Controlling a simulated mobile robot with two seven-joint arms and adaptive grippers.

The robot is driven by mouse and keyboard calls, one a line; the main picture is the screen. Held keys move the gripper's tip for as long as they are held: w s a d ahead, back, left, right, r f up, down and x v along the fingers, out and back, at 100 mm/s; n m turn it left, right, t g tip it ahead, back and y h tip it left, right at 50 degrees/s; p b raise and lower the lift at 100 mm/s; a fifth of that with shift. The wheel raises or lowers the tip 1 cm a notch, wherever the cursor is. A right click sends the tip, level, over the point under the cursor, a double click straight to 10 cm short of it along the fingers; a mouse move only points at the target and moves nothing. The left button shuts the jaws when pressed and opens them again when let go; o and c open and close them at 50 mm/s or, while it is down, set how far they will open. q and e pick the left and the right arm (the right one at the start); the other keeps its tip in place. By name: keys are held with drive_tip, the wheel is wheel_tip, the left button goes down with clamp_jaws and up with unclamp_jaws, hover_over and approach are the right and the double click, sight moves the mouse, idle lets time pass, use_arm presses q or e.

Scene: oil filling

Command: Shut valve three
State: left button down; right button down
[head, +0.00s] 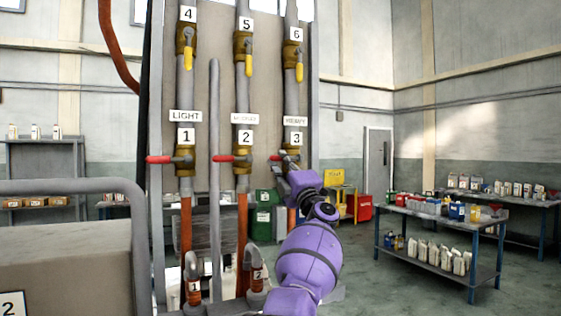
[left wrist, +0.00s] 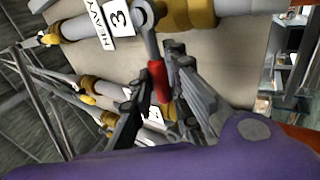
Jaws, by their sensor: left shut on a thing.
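Valve three (head: 296,152) is a brass valve on the right-hand pipe, under the labels "HEAVY" and "3". Its lever points left across the pipe, with a red grip (head: 275,158) at its end. My left gripper (head: 284,165), on a purple arm, is at this lever and partly covers it. In the left wrist view, the red grip (left wrist: 158,82) lies between the gripper's fingers (left wrist: 160,92), which are shut on it. The label "3" (left wrist: 119,17) and the brass body (left wrist: 188,12) show beside it. My right gripper is not in view.
Valve one (head: 185,158) and valve two (head: 242,160) have red levers pointing left. Valves four (head: 187,45), five (head: 243,52) and six (head: 293,55) above have yellow levers hanging down. A grey vertical pipe (head: 214,150) stands left of valve two. Tables with bottles (head: 440,212) are at right.

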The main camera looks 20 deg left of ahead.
use_arm(q)
drive_tip(key=shift+r, duration=0.25)
drive_tip(key=c, duration=2)
unclamp_jaws()
drive_tip(key=shift+f, duration=0.1)
drive_tip(key=v, duration=1.2)
drive_tip(key=shift+d, duration=0.1)
